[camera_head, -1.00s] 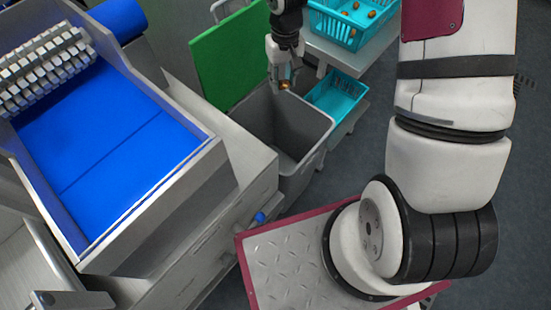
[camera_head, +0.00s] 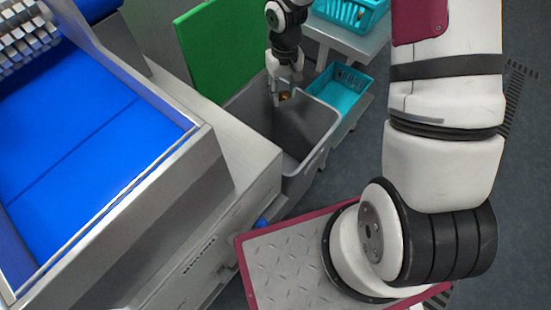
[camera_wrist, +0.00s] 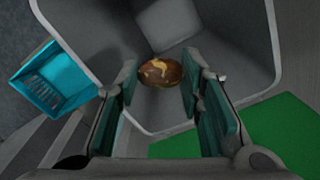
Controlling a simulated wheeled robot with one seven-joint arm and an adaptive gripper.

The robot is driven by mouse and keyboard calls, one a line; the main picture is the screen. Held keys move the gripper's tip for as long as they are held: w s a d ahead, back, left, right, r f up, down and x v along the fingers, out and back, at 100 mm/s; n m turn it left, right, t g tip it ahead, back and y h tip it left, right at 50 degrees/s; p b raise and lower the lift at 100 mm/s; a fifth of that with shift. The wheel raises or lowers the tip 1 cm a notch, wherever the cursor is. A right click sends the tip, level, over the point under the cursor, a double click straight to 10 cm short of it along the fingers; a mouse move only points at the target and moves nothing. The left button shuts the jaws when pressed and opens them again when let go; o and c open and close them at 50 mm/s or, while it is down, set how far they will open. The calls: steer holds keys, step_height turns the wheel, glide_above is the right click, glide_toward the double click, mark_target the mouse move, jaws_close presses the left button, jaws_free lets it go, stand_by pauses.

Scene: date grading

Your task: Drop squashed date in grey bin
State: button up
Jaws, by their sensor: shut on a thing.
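The squashed date (camera_wrist: 161,71) is brown with a paler yellowish split patch. It sits between the two pads of my gripper (camera_wrist: 160,85) in the wrist view. In the head view my gripper (camera_head: 283,97) points down, shut on the date, which shows as a small brown spot between the fingertips. The grey bin (camera_head: 312,150) is open-topped and stands at the end of the machine. My gripper is over the back part of its opening. The wrist view shows the bin's inside (camera_wrist: 240,40) beneath the date.
A teal crate (camera_head: 340,97) stands low, right of the bin, and shows in the wrist view (camera_wrist: 52,80). Another teal basket (camera_head: 352,15) is on the table behind. A green panel (camera_head: 220,50) rises behind the bin. The blue belt (camera_head: 80,150) is at left.

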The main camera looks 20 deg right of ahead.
steer(key=shift+f+b, duration=0.9)
steer(key=shift+f, duration=0.65)
steer(key=o, duration=0.9)
steer(key=shift+r, duration=0.1)
step_height(320, 180, up, 11)
steer(key=shift+f, duration=0.2)
steer(key=shift+r, duration=0.65)
